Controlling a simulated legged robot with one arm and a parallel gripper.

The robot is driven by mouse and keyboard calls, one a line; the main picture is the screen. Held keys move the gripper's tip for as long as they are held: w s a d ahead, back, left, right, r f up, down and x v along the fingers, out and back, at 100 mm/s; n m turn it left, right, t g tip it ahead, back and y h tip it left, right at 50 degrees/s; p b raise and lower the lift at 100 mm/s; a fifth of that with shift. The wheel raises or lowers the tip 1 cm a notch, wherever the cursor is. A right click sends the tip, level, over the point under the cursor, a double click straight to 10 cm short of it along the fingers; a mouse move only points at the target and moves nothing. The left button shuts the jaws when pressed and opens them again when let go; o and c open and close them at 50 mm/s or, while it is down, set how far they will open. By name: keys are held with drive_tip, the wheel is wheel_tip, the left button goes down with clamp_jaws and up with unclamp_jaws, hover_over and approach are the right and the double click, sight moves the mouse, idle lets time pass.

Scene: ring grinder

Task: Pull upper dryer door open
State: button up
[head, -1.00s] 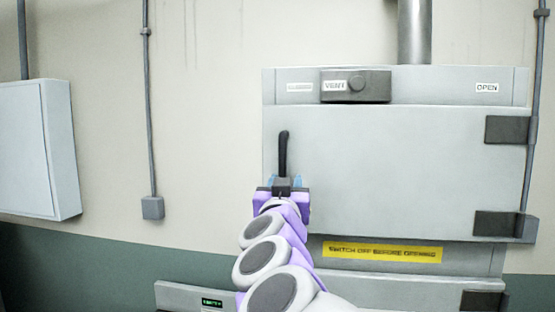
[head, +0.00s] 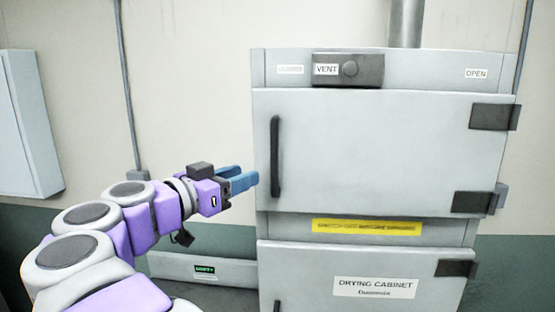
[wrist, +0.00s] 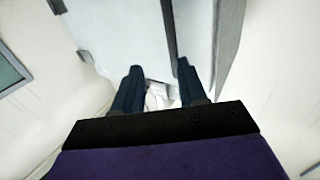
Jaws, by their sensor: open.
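The upper dryer door (head: 390,150) is a pale grey panel on the cabinet, hinged at the right. It looks shut or nearly so in the head view; I cannot tell whether there is a small gap. Its black vertical handle (head: 275,157) is near the left edge. My gripper (head: 246,177) is open, with its blue fingers pointing right. In the picture it is just left of the door's left edge, level with the lower part of the handle, and not around the handle. In the wrist view the open fingers (wrist: 160,75) show below pale panels that I cannot identify surely.
A lower door (head: 350,265) labelled "DRYING CABINET" is below a yellow strip (head: 366,227). A vent control (head: 348,69) is above the upper door. A low grey unit with a green display (head: 205,269) stands left of the cabinet. A wall box (head: 25,125) is at far left.

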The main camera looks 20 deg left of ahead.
sight(272, 162)
drive_tip(key=x, duration=1.4)
drive_tip(key=shift+w+a+f+p, duration=0.2)
drive_tip(key=shift+a+f+p, duration=0.1)
drive_tip(key=shift+a+p, duration=0.1)
drive_tip(key=shift+s+r, duration=0.1)
drive_tip(key=shift+s, duration=0.1)
drive_tip(key=shift+s+a, duration=0.1)
drive_tip(key=shift+a, duration=0.85)
drive_tip(key=shift+c, duration=1)
drive_tip(key=shift+a, duration=0.1)
drive_tip(key=shift+c, duration=0.7)
drive_tip(key=shift+s+d, duration=0.1)
drive_tip(key=shift+d, duration=0.3)
drive_tip(key=c, duration=0.3)
clamp_jaws()
drive_tip(key=shift+a, duration=0.1)
